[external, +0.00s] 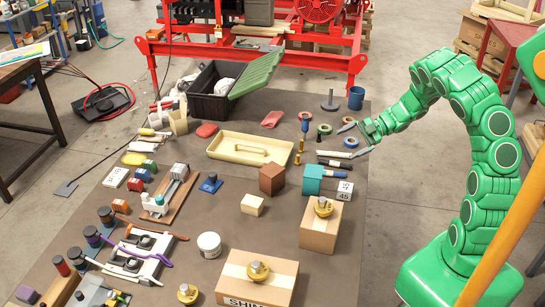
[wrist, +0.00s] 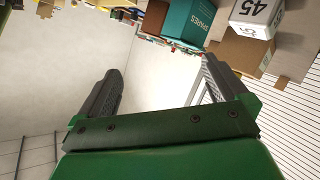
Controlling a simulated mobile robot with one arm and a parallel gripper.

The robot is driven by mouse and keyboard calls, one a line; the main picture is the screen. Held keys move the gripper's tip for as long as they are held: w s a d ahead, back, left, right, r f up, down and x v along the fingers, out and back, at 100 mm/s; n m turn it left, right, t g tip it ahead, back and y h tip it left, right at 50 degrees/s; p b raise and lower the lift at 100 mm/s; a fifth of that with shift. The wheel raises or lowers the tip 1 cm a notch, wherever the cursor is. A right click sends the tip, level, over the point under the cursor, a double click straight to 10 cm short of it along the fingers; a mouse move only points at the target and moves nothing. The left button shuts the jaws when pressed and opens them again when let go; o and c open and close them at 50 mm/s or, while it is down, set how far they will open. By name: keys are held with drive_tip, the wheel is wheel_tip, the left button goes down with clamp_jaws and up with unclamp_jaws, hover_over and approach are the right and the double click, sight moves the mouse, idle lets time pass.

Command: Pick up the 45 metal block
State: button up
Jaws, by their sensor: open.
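The 45 metal block (external: 343,191) is a pale cube with dark numbers on its faces. It sits right of a teal box (external: 312,179) and behind a cardboard box (external: 320,226). In the wrist view the block (wrist: 257,15) shows at the top right, with a large 45 on one face, beside the teal box marked SPARES (wrist: 189,18). My gripper (external: 350,141) is open and empty, above the right side of the mat, behind the block and apart from it. Its two dark fingers (wrist: 161,72) stand wide apart in the wrist view.
A brown block (external: 272,179) stands left of the teal box. Tape rolls, markers and a blue cup (external: 356,97) lie near my gripper. Bare floor lies right of the mat (external: 225,187).

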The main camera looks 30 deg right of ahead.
sight(337, 195)
drive_tip(key=s+a+f+m, duration=0.1)
drive_tip(key=s+f, duration=0.2)
drive_tip(key=s+a+f+m+g, duration=0.1)
drive_tip(key=s+f, duration=0.2)
drive_tip(key=s+a+f+m+g, duration=0.1)
drive_tip(key=s+f, duration=0.2)
drive_tip(key=shift+s+f+m, duration=0.15)
drive_tip(key=shift+s+m, duration=0.25)
drive_tip(key=shift+s+a+f+g, duration=0.1)
drive_tip(key=shift+a+g, duration=0.05)
drive_tip(key=shift+g, duration=0.15)
drive_tip(key=shift+x, duration=1.1)
drive_tip(key=shift+a+f, duration=0.2)
drive_tip(key=shift+a, duration=1.6)
drive_tip(key=shift+x, duration=0.9)
drive_tip(key=shift+f, duration=0.1)
drive_tip(key=shift+c, duration=0.3)
drive_tip(key=c, duration=1.1)
drive_tip(key=shift+c, duration=0.2)
drive_tip(key=shift+r, duration=5.05)
